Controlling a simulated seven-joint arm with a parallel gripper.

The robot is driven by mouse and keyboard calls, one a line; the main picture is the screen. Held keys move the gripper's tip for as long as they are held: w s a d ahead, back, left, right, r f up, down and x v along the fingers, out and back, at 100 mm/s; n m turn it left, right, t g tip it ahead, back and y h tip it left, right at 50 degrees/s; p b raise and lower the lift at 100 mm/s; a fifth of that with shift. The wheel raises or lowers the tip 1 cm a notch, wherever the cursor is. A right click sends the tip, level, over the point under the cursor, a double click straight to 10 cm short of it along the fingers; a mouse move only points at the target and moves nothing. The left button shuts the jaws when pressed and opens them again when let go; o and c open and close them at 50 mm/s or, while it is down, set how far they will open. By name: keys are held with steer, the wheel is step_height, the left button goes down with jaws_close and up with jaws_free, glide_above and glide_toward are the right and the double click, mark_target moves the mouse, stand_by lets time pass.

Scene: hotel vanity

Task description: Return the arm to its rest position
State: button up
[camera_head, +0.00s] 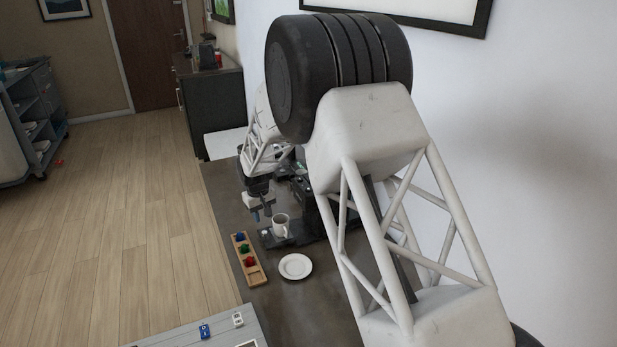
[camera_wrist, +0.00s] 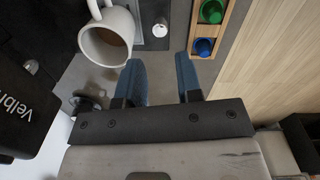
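My gripper (camera_wrist: 165,80) is open in the wrist view, with its two blue fingertips apart and nothing between them. It also shows in the head view (camera_head: 262,212), above the counter beside the coffee machine. A white mug (camera_wrist: 106,40) holding brown liquid lies to the left of the fingers in the wrist view. In the head view the mug (camera_head: 280,226) stands upright on the coffee machine's base. My arm's large white links cover much of the head view and hide part of the machine.
A wooden tray (camera_head: 254,276) with coloured capsules stands at the counter's left edge. A white plate (camera_head: 295,266) lies beside it. The black coffee machine (camera_wrist: 25,110) is close to my gripper. A grey panel with a blue switch (camera_head: 204,331) is at the front. Floor (camera_head: 120,220) is open at left.

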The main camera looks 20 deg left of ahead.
steer(key=shift+r, duration=0.1)
steer(key=d+r+m, duration=0.2)
steer(key=d+r, duration=1.2)
steer(key=d, duration=0.4)
steer(key=s+d+r+m, duration=0.1)
steer(key=s+d+r, duration=0.35)
steer(key=d, duration=0.45)
steer(key=s+d+r+m+t, duration=0.15)
steer(key=s+d+r, duration=0.3)
steer(key=d, duration=0.45)
steer(key=s+d+r+m, duration=0.2)
steer(key=s+d+r, duration=0.25)
steer(key=d, duration=0.45)
steer(key=s+d+m, duration=0.2)
steer(key=s+d, duration=0.7)
steer(key=s, duration=0.4)
steer(key=s+d+m, duration=0.2)
steer(key=s+d, duration=0.7)
steer(key=s, duration=0.4)
steer(key=shift+d+r+t, duration=0.15)
steer(key=shift+r+t, duration=0.05)
steer(key=shift+t, duration=0.15)
